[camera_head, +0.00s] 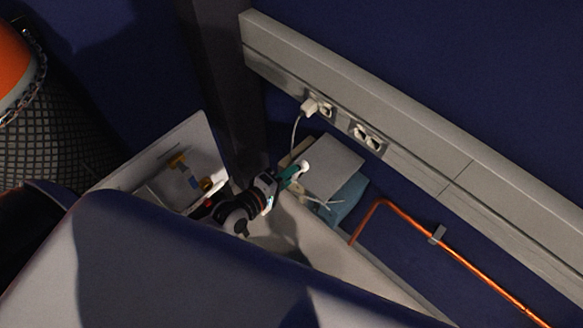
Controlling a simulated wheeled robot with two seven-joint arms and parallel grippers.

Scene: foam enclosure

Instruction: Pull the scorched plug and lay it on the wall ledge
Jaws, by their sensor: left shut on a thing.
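My left gripper (298,171), with green fingers, is shut on a small white piece (305,166) that looks like a plug. It is held below the wall sockets, over or beside a grey flat-topped box. No scorch mark can be made out at this size. Another white plug (309,106) sits in the left socket pair, with a pale cord hanging down from it. The pale grey wall trunking (400,130) runs along the blue wall, and its top edge forms a narrow, bare ledge (330,62). My right gripper is not in view.
The grey flat-topped box (328,163) stands below the sockets, with a blue block (347,205) and loose pale cord ends nearby. An orange pipe (455,255) runs along the lower right. A white bin (205,140) with yellow-handled items stands left of a dark post (228,80).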

